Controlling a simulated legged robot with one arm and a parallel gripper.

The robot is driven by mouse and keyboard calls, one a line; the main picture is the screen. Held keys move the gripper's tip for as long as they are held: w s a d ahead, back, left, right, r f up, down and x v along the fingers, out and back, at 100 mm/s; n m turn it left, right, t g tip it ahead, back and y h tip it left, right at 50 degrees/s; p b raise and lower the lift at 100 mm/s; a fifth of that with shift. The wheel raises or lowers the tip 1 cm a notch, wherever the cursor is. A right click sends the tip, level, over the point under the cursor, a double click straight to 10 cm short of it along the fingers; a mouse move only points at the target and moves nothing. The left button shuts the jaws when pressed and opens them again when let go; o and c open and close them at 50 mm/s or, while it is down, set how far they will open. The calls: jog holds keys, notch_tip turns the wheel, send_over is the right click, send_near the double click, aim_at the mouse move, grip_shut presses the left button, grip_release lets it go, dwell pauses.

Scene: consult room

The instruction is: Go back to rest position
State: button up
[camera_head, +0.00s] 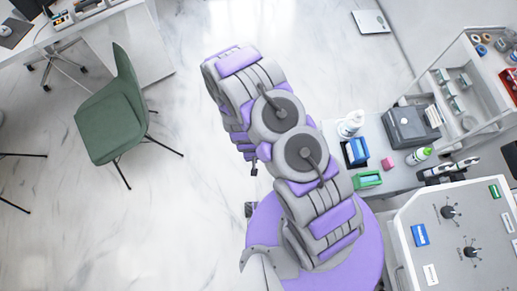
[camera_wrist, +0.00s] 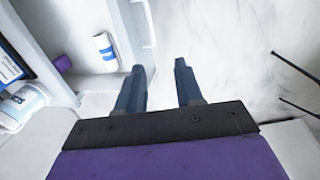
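My gripper (camera_wrist: 157,68) shows in the wrist view with its two dark fingers apart and nothing between them. It is over pale marbled floor beside a white counter or cart edge. In the head view my purple and grey arm is folded in the middle of the picture, and the gripper is mostly hidden beneath it.
A grey work surface right of my arm holds a white bottle (camera_head: 351,125), a blue box (camera_head: 355,152), a pink block (camera_head: 388,163), a green box (camera_head: 367,180) and a grey device (camera_head: 411,127). A green chair (camera_head: 109,122) stands left. Floor between is clear.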

jog(key=w+a+r+g+y+b, duration=0.1)
jog(key=w+r+y, duration=0.1)
jog(key=r, duration=1.1)
jog(key=w+a+r+y, duration=0.1)
jog(key=r, duration=1.2)
jog(key=s+d+r, duration=0.6)
jog(key=s+r, duration=0.4)
jog(key=s+d+r+m+g+b, duration=0.1)
jog(key=s+d+r, duration=0.5)
jog(key=s+r, duration=0.4)
jog(key=shift+s+d+r+h, duration=0.25)
jog(key=shift+r+h, duration=0.15)
jog(key=shift+r, duration=0.35)
